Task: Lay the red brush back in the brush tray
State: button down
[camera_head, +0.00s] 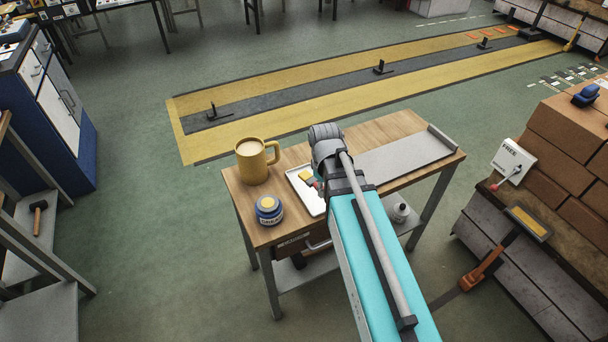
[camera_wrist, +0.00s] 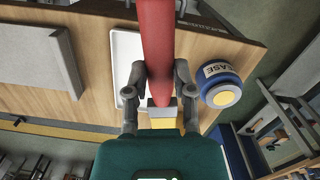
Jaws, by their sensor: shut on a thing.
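The red brush (camera_wrist: 158,40) is between the fingers of my gripper (camera_wrist: 161,78), which is shut on its red part. Its grey collar and yellow end show below the fingers in the wrist view. In the head view the brush's yellow end (camera_head: 305,176) shows left of my arm, over the white brush tray (camera_head: 296,190). The tray lies on the wooden table and also shows behind the brush in the wrist view (camera_wrist: 122,48). My arm hides the tray's right part and the gripper in the head view. I cannot tell whether the brush touches the tray.
A blue-grey grease jar (camera_head: 268,211) stands left of the tray, near the table's front edge. A yellow mug (camera_head: 252,163) stands behind it. A grey raised-edge plate (camera_head: 405,157) covers the table's right part. Brick stacks (camera_head: 570,140) stand at the right.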

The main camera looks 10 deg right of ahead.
jog(key=shift+s+f+m+t+b, duration=0.15)
jog(key=shift+s+f+m, duration=0.2)
jog(key=shift+m, duration=0.3)
jog(key=shift+s+f+m+t+b, duration=0.2)
jog(key=shift+s+m, duration=0.1)
jog(key=shift+m, duration=0.35)
jog(key=shift+w, duration=0.1)
jog(key=b, duration=0.4)
send_near(314, 193)
jog(key=s+r, duration=0.1)
jog(key=s, duration=0.3)
jog(key=f+b, duration=0.1)
jog(key=w+f+b, duration=0.2)
jog(key=b, duration=0.1)
jog(key=shift+w+d+f, duration=0.1)
jog(key=shift+w+d, duration=0.05)
jog(key=shift+d, duration=0.1)
jog(key=shift+w+f+b, duration=0.45)
jog(key=shift+w+f, duration=0.1)
jog(key=shift+w+f+b, duration=0.5)
jog(key=shift+f+b, duration=0.2)
jog(key=shift+b, duration=0.05)
jog(key=shift+s+f+b, duration=0.1)
jog(key=shift+f+b, duration=1)
jog(key=shift+f, duration=0.05)
